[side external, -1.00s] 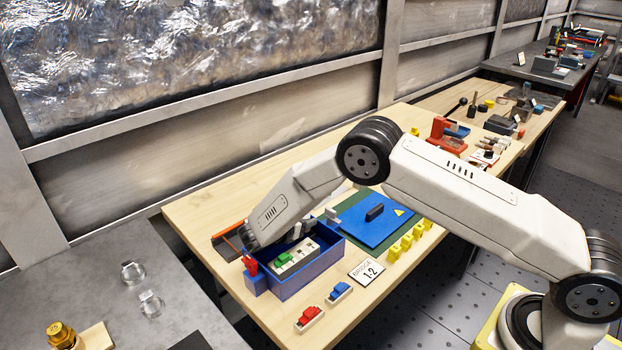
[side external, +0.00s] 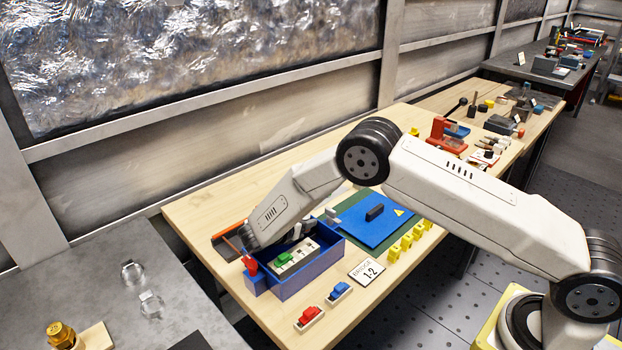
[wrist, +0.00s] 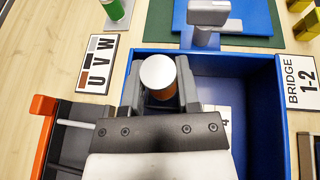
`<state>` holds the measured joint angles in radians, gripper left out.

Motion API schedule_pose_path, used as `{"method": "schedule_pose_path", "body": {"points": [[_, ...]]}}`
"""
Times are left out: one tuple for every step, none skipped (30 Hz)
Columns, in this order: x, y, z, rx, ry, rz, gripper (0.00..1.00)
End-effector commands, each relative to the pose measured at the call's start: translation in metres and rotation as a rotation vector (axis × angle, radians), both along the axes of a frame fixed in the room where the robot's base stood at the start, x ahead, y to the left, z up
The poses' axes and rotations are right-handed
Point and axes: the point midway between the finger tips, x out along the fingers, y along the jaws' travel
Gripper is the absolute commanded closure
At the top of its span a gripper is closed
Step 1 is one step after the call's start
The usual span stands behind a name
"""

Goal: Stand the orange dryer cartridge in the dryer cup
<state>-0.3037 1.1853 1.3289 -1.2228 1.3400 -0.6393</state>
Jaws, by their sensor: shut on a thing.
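The orange dryer cartridge (wrist: 161,95) shows in the wrist view as a cylinder with a pale, round top and an orange side. My gripper (wrist: 160,88) is shut on it, with one dark finger on each side. The cartridge's lower end is hidden by the gripper. It is over or beside the left part of the blue box (wrist: 264,60); I cannot tell its height. In the side view the blue box (side external: 325,268) stands below my wrist, and the cartridge cannot be made out. I cannot clearly identify the dryer cup; it may be hidden below my gripper.
A black tray with an orange edge (wrist: 42,106) lies left of the box. A grey lever-like part (wrist: 207,14) rises at the box's far edge. Red (side external: 308,317) and blue (side external: 339,291) switches sit in front.

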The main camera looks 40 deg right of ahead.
Motion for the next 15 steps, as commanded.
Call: {"method": "schedule_pose_path", "body": {"points": [[0.0001, 0.0, -0.001, 0.0, 0.0, 0.0, 1.0], [0.0001, 0.0, -0.0015, 0.0, 0.0, 0.0, 1.0], [0.0001, 0.0, -0.0023, 0.0, 0.0, 0.0, 1.0], [0.0001, 0.0, -0.0028, 0.0, 0.0, 0.0, 1.0], [0.0001, 0.0, -0.0034, 0.0, 0.0, 0.0, 1.0], [0.0001, 0.0, -0.004, 0.0, 0.0, 0.0, 1.0], [0.0001, 0.0, -0.0045, 0.0, 0.0, 0.0, 1.0], [0.0001, 0.0, -0.0051, 0.0, 0.0, 0.0, 1.0], [0.0001, 0.0, -0.0057, 0.0, 0.0, 0.0, 1.0], [0.0001, 0.0, -0.0062, 0.0, 0.0, 0.0, 1.0], [0.0002, 0.0001, -0.0067, 0.0, 0.0, 0.0, 1.0], [0.0002, 0.0, -0.0074, 0.0, 0.0, 0.0, 1.0], [0.0002, 0.0, -0.0079, 0.0, 0.0, 0.0, 1.0], [0.0002, 0.0, -0.0084, 0.0, 0.0, 0.0, 1.0], [0.0001, 0.0001, -0.0091, 0.0, 0.0, 0.0, 1.0]]}}
